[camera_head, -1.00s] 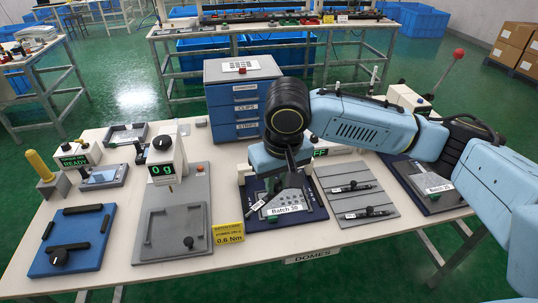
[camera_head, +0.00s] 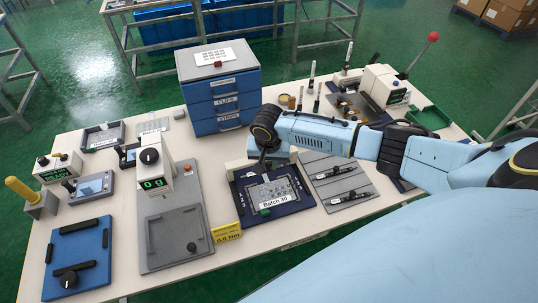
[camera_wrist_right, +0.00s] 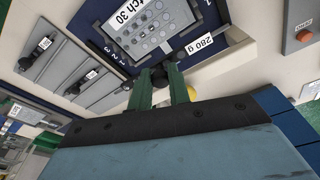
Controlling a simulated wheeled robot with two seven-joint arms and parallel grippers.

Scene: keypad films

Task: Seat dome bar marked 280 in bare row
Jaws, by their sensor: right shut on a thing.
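The navy fixture (camera_head: 293,205) holds a grey perforated plate labelled Batch 30 (camera_head: 272,188), with rows numbered 1, 2, 3 at its side. My right gripper (camera_head: 272,165) is at the fixture's back edge. In the right wrist view its green fingers (camera_wrist_right: 162,84) are shut on a small dark part of the dome bar (camera_wrist_right: 160,72), just beyond the plate's edge. A white label reading 280 g (camera_wrist_right: 197,43) shows beside the fingertips; I cannot tell what it is fixed to. The bar is mostly hidden in the head view. My left gripper is not in view.
A grey tray (camera_head: 345,203) with two other labelled dark bars lies right of the fixture. A blue drawer cabinet (camera_head: 218,88) is behind.

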